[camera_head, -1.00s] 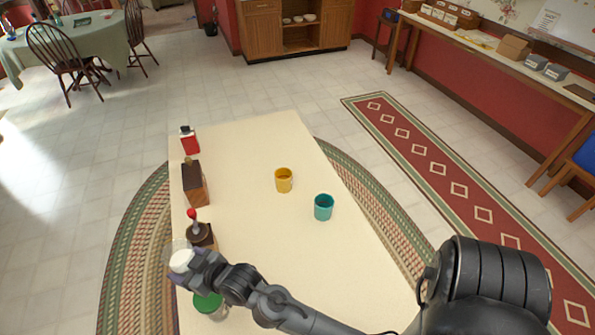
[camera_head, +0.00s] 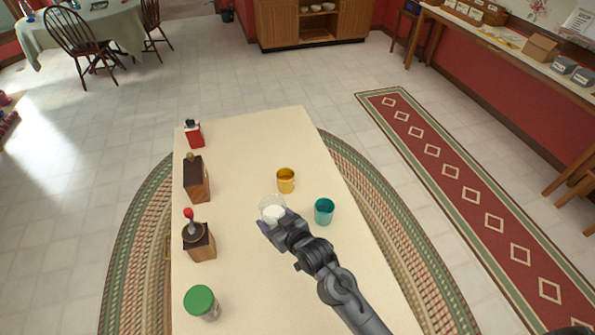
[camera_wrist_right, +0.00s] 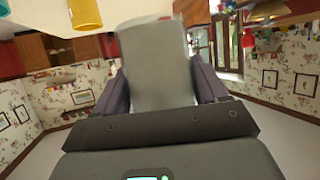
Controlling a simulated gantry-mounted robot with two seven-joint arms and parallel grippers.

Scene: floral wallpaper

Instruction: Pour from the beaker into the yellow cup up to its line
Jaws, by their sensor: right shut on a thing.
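The yellow cup (camera_head: 286,181) stands upright on the table, right of its middle. My right gripper (camera_head: 274,222) is shut on the clear beaker (camera_head: 271,204), which has white contents, just in front of the yellow cup and left of the teal cup. The beaker does not touch the yellow cup as far as I can see. In the right wrist view the beaker (camera_wrist_right: 156,65) fills the space between the fingers, and the yellow cup (camera_wrist_right: 85,14) shows at the top left. The cup's line is too small to make out. My left gripper is not in view.
A teal cup (camera_head: 324,211) stands close to the right of the beaker. Along the table's left side are a red container (camera_head: 194,135), a wooden box (camera_head: 196,180), a wooden grinder (camera_head: 199,243) and a green-lidded jar (camera_head: 202,302). The table's far middle is clear.

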